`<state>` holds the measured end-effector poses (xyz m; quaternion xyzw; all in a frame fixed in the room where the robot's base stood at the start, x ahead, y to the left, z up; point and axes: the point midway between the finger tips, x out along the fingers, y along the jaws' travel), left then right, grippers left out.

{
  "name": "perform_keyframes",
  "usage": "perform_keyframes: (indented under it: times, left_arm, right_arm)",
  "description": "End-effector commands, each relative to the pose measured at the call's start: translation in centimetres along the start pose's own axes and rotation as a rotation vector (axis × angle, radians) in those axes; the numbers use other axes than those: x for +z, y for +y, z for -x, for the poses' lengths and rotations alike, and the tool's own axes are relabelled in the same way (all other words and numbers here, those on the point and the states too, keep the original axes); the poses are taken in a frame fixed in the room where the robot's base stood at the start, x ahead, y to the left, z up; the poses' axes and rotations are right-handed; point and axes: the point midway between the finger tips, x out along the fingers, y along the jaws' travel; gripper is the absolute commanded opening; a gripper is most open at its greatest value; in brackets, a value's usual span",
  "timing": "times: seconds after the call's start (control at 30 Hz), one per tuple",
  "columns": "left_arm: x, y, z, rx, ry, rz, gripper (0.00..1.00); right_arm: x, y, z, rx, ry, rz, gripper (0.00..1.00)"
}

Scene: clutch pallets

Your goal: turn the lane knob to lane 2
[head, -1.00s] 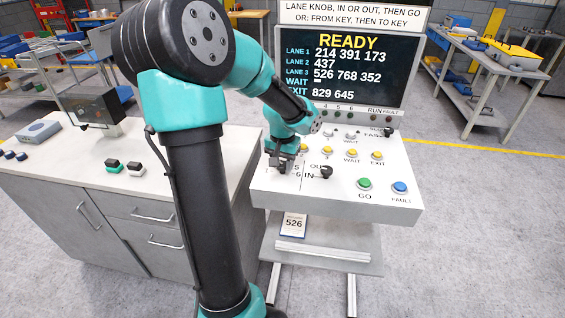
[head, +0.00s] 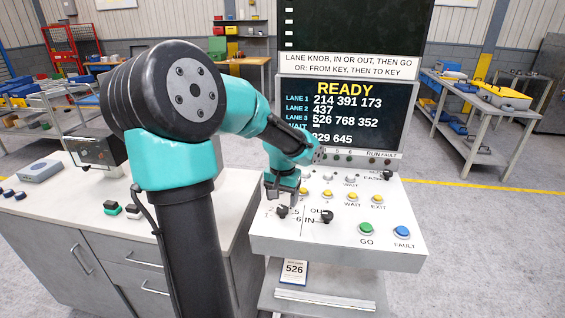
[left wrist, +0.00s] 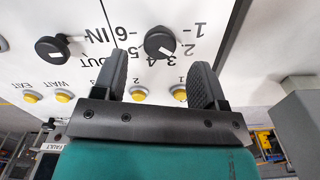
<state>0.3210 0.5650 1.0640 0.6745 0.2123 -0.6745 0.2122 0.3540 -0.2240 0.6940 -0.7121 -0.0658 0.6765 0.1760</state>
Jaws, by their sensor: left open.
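The lane knob (head: 281,212) is a black round knob on the sloped white panel (head: 345,240). In the left wrist view the lane knob (left wrist: 160,42) lies beyond the fingertips, roughly centred between them, with numbers around it. Its white mark points to the lower right of that view; I cannot tell the exact lane. My left gripper (head: 280,188) is open and empty, a little above the knob and apart from it. Both its fingers show in the left wrist view (left wrist: 162,66). My right gripper is not in view.
The IN/OUT knob (head: 327,216) sits right of the lane knob. Several yellow buttons (head: 352,198) lie behind, with the green GO button (head: 366,229) and blue FAULT button (head: 402,231) to the right. The screen (head: 340,115) reads READY. A grey cabinet (head: 90,235) stands at left.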

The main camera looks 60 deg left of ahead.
Motion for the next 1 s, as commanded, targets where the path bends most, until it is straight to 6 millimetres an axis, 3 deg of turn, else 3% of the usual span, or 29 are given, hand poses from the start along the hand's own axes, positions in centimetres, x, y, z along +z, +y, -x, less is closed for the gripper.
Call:
perform_keyframes:
  times: [0.6, 0.8, 1.0]
  left_arm:
    - [-0.1, 0.0, 11.6, 0.001, 0.004, -0.001, 0.66]
    - [0.0, 0.0, 13.2, 0.001, 0.001, -0.001, 0.66]
    - [0.0, 0.0, 13.3, 0.0, 0.0, -0.001, 0.66]
  right_arm:
    - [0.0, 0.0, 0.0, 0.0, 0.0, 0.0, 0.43]
    - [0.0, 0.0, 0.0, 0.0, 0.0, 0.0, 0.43]
    - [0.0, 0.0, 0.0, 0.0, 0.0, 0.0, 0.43]
